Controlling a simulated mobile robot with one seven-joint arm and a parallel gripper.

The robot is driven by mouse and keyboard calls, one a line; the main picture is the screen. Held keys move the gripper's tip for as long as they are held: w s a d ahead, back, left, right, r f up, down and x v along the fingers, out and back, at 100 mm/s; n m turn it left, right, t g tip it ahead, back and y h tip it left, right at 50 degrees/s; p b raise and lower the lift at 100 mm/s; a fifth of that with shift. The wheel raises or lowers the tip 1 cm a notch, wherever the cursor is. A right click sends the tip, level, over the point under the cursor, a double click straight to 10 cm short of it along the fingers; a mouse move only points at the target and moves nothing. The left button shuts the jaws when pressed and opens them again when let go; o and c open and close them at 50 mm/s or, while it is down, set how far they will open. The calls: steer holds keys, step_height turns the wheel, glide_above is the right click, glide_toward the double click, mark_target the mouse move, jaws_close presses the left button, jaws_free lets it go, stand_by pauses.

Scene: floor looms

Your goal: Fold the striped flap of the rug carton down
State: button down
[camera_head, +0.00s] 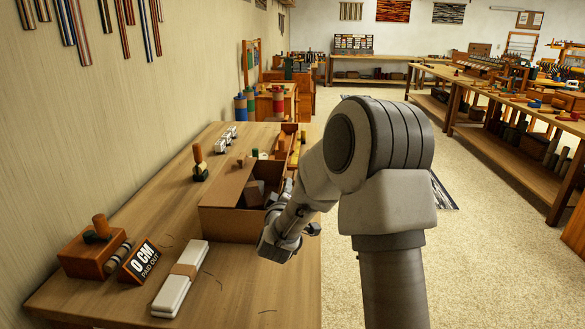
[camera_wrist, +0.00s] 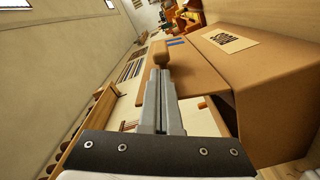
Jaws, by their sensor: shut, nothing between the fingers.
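The brown rug carton (camera_head: 228,222) stands open on the wooden table, with greyish items inside and a panel raised on its left side. In the wrist view the carton (camera_wrist: 262,88) fills the right side and has a pale printed label. A brown flap (camera_wrist: 197,78) with blue stripes at its far end lies beside the fingers. My gripper (camera_wrist: 161,80) is shut and empty, its fingers pointing along the flap; I cannot tell whether they touch it. In the head view my gripper (camera_head: 272,246) is at the carton's near right corner, and my arm hides the carton's right side.
A white bundle with a brown band (camera_head: 182,280), a black sign (camera_head: 140,262) and a wooden block (camera_head: 92,254) sit at the table's near left. A spindle (camera_head: 199,163) stands behind the carton. Carpeted floor is open to the right.

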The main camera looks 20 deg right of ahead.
steer(key=a, duration=0.2)
steer(key=w+a, duration=0.1)
steer(key=shift+w+r, duration=0.1)
steer(key=shift+r, duration=0.25)
steer(key=shift+d, duration=0.1)
steer(key=a, duration=0.2)
steer(key=w+a, duration=0.1)
steer(key=shift+w+f, duration=0.1)
steer(key=shift+f, duration=0.25)
steer(key=shift+b, duration=0.3)
steer(key=shift+w+a+f+b, duration=0.3)
steer(key=shift+a+f, duration=0.2)
steer(key=shift+a, duration=0.1)
steer(key=shift+w+a+f+b, duration=0.25)
steer(key=shift+a+f, duration=0.2)
steer(key=shift+a, duration=0.15)
